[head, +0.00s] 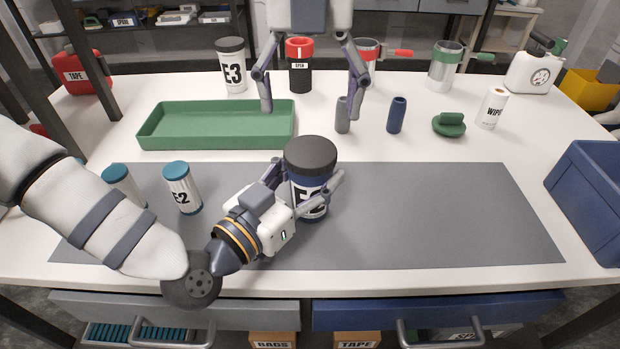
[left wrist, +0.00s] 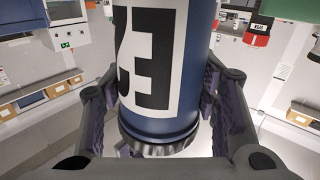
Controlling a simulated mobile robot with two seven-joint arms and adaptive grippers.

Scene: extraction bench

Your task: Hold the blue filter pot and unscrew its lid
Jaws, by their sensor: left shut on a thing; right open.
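The blue filter pot (head: 314,208) stands upright at the middle of the grey mat, with a dark grey lid (head: 310,152) on top. I cannot tell if its base touches the mat. My left gripper (head: 305,190) is shut around the pot's body from the left, below the lid. In the left wrist view the pot's blue body (left wrist: 178,60) fills the middle, with a white label between the fingers. My right gripper (head: 312,100) hangs from the top, behind and above the pot. Its fingers are spread wide and empty, apart from the lid.
A green tray (head: 215,143) lies behind left, and two teal-lidded jars (head: 183,190) stand left of the pot. Grey and blue cylinders (head: 396,115) and a green piece (head: 449,125) stand behind right. A blue bin (head: 590,190) is far right. The mat's right half (head: 440,215) is clear.

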